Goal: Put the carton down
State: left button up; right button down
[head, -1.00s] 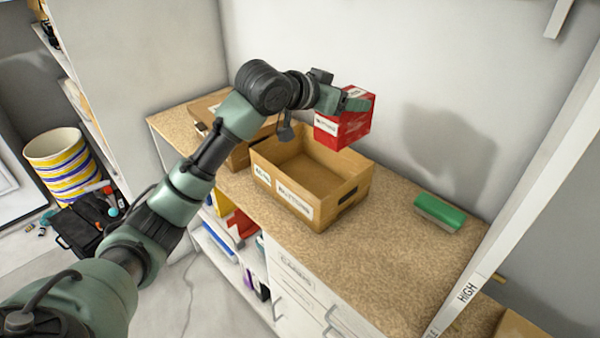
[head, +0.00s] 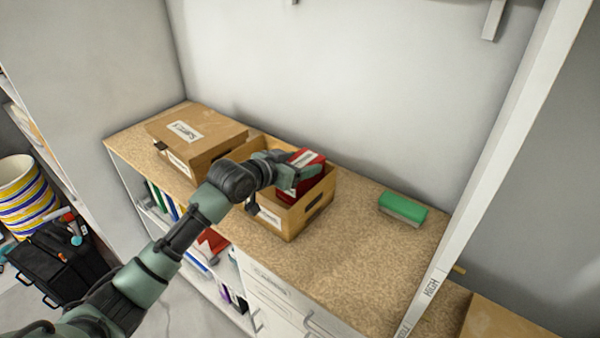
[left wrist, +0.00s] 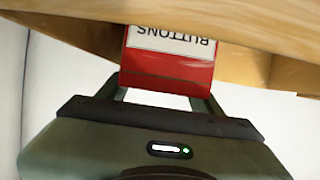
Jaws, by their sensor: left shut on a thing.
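My left gripper (head: 297,174) is shut on the carton and reaches into the box from the left. In the left wrist view the carton (left wrist: 168,68) shows a white label reading "BUTTONS", upside down, between the two fingers, with the box (left wrist: 262,62) around it. Whether the carton touches the box floor is hidden. My right gripper is not in view.
A closed cardboard box (head: 205,135) stands just left of the open one. A green-topped brush or eraser (head: 402,207) lies to the right. The countertop (head: 345,255) is clear in front. A white shelf post (head: 490,150) rises at the right.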

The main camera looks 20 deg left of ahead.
pick_arm(q)
notch_tip(320, 180, down, 3)
jog(key=shift+r, duration=0.1)
jog(key=shift+f, duration=0.35)
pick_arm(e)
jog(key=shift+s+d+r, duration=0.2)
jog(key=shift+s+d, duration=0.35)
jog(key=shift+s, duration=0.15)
pick_arm(q)
jog(key=shift+f, duration=0.1)
